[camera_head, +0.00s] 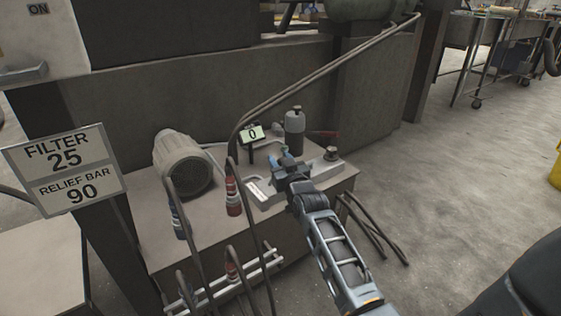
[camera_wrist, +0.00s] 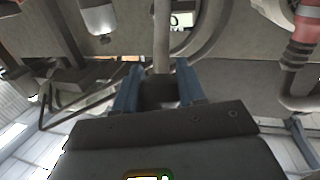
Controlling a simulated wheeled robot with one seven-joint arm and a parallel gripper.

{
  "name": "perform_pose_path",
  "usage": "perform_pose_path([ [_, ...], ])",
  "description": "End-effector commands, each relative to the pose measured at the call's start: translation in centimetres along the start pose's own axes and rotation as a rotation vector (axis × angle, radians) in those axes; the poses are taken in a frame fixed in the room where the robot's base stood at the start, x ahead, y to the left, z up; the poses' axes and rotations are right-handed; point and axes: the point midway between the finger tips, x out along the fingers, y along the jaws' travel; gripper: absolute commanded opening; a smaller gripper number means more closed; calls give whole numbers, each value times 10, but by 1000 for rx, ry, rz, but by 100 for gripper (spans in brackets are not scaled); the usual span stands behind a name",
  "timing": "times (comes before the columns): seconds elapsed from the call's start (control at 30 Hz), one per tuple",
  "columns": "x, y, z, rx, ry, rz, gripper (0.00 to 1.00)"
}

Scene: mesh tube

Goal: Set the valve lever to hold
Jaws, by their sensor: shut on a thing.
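My gripper (camera_head: 278,163) is over the grey valve block (camera_head: 325,169) on the right part of the bench. In the wrist view, its two blue fingers (camera_wrist: 160,68) stand on either side of a slim grey rod, which looks like the valve lever (camera_wrist: 161,35). The gripper is shut on this rod. In the head view the gripper hides most of the lever, and I cannot read which setting it is at. A pale label plate (camera_head: 260,192) lies at the block's left front. A small display (camera_head: 252,133) behind the gripper reads 0.
A grey motor (camera_head: 184,165) and red-banded hose fittings (camera_head: 233,196) stand to the left. Hoses rise in front of the bench. A sign (camera_head: 66,170) reads FILTER 25, RELIEF BAR 90.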

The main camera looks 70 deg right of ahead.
Motion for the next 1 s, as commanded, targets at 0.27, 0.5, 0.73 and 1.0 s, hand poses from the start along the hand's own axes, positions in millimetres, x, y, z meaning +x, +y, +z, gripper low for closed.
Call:
perform_pose_path([
  [0.27,0,0,0,0,-1,0,0],
  [0.5,4,-1,-6,-6,-26,-3,0],
  [0.73,14,-3,-15,-27,-103,-8,0],
  [1.0,31,-8,-19,-61,-229,-17,0],
])
